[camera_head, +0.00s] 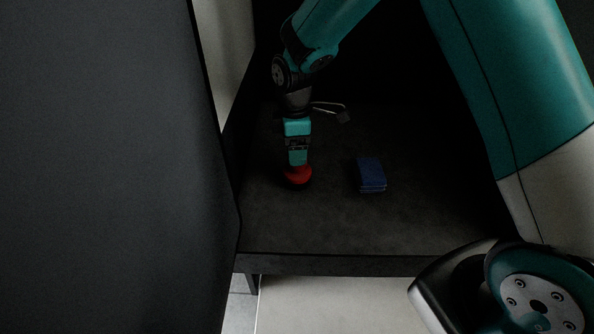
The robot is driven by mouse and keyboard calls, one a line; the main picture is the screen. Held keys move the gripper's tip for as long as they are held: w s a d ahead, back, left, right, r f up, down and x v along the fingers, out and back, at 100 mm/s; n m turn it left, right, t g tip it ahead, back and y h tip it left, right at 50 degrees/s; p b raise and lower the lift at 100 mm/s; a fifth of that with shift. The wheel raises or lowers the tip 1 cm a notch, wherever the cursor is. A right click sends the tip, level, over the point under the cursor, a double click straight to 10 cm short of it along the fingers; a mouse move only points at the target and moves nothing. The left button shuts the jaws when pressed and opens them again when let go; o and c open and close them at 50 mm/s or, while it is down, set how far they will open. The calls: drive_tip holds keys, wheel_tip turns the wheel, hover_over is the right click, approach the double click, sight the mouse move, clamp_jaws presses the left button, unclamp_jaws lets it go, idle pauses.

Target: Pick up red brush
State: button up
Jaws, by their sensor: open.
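The red brush (299,175) is a small rounded red thing with a dark lower edge, on the dark shelf floor inside the compartment. My gripper (298,163) points straight down and its lower end is right above the brush, overlapping its top in this view. The jaws are open; whether they touch the brush or stand around it cannot be told from here. The upper part of the brush is partly hidden by my gripper.
A blue box-like block (371,173) lies to the right of the brush. A thin pale handle with a dark end (331,109) lies behind my gripper. A dark panel (110,170) stands at the left. The shelf floor (335,225) is clear towards its front edge.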

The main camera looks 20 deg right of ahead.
wheel_tip(320, 180, down, 5)
drive_tip(key=shift+s+d+f+p, duration=0.1)
drive_tip(key=shift+s+d+p, duration=0.05)
drive_tip(key=shift+p, duration=0.35)
drive_tip(key=c, duration=1.1)
wheel_tip(320, 180, up, 20)
drive_tip(key=b, duration=0.1)
drive_tip(key=shift+o, duration=1)
